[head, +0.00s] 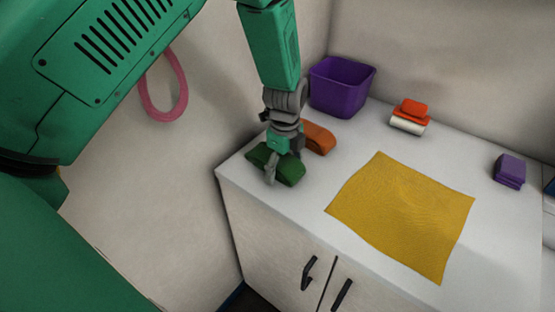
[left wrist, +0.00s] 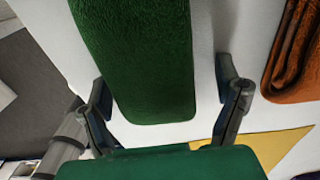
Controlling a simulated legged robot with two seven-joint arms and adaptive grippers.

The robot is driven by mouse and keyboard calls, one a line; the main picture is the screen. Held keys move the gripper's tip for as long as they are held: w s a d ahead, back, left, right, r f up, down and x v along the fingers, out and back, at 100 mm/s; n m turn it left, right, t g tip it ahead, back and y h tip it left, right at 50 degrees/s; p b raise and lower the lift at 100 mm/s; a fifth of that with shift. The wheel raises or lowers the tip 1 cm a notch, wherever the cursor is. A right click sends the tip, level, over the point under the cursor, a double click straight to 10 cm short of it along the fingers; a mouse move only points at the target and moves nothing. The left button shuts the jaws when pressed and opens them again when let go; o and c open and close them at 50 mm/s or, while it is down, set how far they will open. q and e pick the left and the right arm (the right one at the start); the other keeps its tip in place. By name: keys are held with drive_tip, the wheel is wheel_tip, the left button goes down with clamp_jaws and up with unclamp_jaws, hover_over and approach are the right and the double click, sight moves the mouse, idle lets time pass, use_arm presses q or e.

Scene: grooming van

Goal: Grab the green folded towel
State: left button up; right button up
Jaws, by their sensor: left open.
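The green folded towel (head: 289,170) lies on the white counter near its left end. It fills the upper middle of the left wrist view (left wrist: 145,60). My left gripper (head: 277,170) is over the towel, pointing down, and partly hides it in the head view. In the left wrist view the gripper's two fingers (left wrist: 165,95) are spread wide, one on each side of the towel, with white counter showing between towel and fingers. Whether the fingertips touch the counter I cannot tell. My right gripper is not in view.
An orange-brown folded towel (head: 319,138) lies close behind the green one and beside a finger in the left wrist view (left wrist: 295,55). A purple bin (head: 341,88), yellow cloth (head: 402,215), orange-topped brush (head: 412,110) and purple folded cloth (head: 509,171) are on the counter (head: 300,212).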

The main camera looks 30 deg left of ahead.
use_arm(q)
drive_tip(key=shift+a, duration=0.45)
drive_tip(key=c, duration=1.2)
drive_tip(key=shift+c, duration=0.2)
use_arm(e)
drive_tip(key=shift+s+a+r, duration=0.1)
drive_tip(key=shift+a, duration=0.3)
use_arm(q)
drive_tip(key=shift+d, duration=0.1)
